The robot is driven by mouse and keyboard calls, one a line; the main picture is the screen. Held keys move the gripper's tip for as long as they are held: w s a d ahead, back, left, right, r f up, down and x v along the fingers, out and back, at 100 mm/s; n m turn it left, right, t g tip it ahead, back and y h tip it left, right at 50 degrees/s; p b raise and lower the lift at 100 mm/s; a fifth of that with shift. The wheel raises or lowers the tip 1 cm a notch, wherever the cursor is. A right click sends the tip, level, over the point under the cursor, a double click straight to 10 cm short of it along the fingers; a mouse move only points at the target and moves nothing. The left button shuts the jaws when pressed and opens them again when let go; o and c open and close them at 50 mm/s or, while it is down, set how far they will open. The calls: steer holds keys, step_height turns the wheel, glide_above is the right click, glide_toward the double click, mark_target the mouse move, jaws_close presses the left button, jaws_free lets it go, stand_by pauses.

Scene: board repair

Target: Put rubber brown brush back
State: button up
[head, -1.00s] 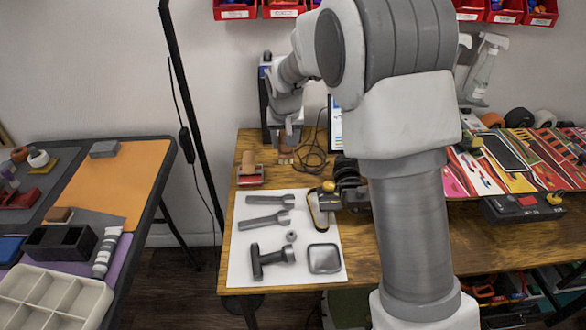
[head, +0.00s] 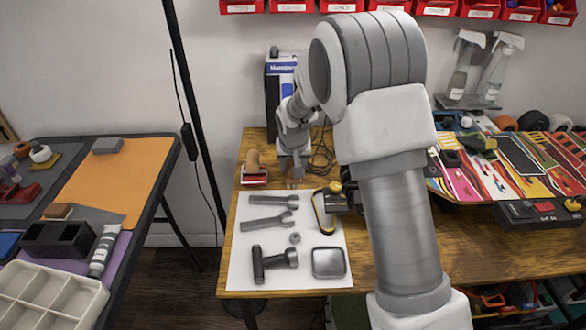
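A brown-topped item with a red and white base (head: 253,170) stands on the wooden table at the back left, behind the white mat; it may be the brown brush. A small brown block (head: 57,211) lies on the left table and could also be it; I cannot tell which. My gripper (head: 295,180) points down over the wooden table, just right of the red-based item and behind the mat. It is small and partly merges with the table, so I cannot tell whether its fingers are open, shut or holding anything.
The white mat (head: 240,270) holds wrenches, a hammer-like tool, a nut, a square grey piece and a yellow-black tool (head: 325,210). A colourful board (head: 510,165) lies at right.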

steer(key=shift+f, duration=0.2)
steer(key=o, duration=1.2)
steer(key=shift+r, duration=0.1)
steer(key=shift+r, duration=0.1)
